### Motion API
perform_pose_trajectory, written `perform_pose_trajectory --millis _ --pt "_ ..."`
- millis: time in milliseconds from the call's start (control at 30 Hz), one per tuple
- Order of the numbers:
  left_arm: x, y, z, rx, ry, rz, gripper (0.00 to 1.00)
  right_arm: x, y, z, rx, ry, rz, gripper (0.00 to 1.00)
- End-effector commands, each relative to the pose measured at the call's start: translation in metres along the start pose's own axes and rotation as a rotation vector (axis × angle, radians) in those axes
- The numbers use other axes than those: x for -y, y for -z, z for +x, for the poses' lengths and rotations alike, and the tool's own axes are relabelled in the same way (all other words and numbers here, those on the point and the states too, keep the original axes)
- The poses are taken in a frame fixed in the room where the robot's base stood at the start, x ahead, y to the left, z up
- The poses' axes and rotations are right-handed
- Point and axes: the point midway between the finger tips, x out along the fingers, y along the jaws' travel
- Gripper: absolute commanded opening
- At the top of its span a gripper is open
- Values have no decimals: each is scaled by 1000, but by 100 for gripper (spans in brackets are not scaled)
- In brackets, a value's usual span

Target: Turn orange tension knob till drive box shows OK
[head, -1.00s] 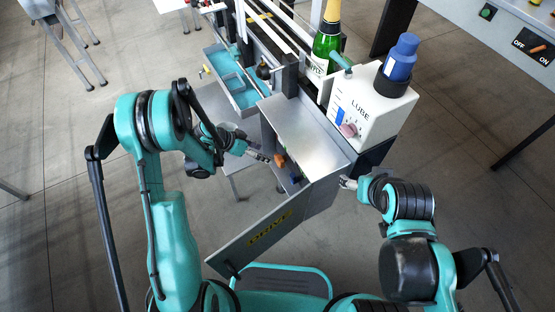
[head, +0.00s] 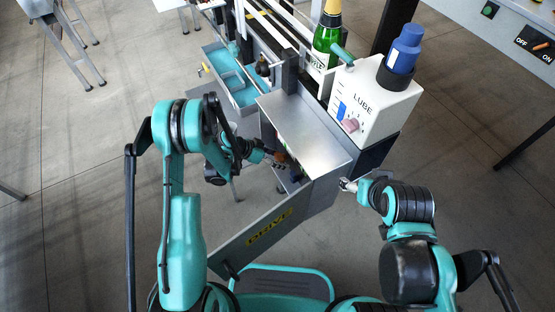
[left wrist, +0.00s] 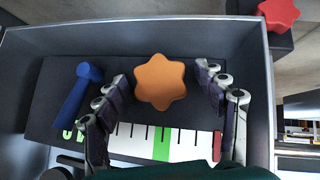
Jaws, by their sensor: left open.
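The orange tension knob (left wrist: 160,82) is star-shaped and sits on a dark panel inside the open drive box (head: 307,130). My left gripper (left wrist: 163,76) is open, with one finger on each side of the knob. Gaps show between the fingers and the knob. Below the knob is a white scale (left wrist: 190,148) with a green band and a red mark at its right end; any pointer is not clear. Green lettering at the scale's left is partly hidden by a finger. My right gripper (head: 346,185) is at the box's right side; its jaws are too small to judge.
A blue lever (left wrist: 80,90) is left of the knob. A red star knob (left wrist: 279,14) is outside the box wall. The open DRIVE door (head: 265,230) extends toward me. The LUBE box (head: 370,105) and a green bottle (head: 327,40) stand behind.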

Motion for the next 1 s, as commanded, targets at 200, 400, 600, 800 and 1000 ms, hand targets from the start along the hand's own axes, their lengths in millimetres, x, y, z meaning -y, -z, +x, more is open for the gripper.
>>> perform_pose_trajectory --millis 200,400,600,800,1000 --pt "0 0 0 0 0 0 34 0 0 0 0 0 0 70" --pt "0 0 0 0 -1 -1 20 0 0 0 0 0 0 70" --pt "1 0 -1 0 -24 -26 20 0 0 0 0 0 0 70" --pt "2 0 0 0 -98 -100 20 0 0 0 0 0 0 70" --pt "4 -1 0 0 -205 -206 20 0 0 0 0 0 0 70"
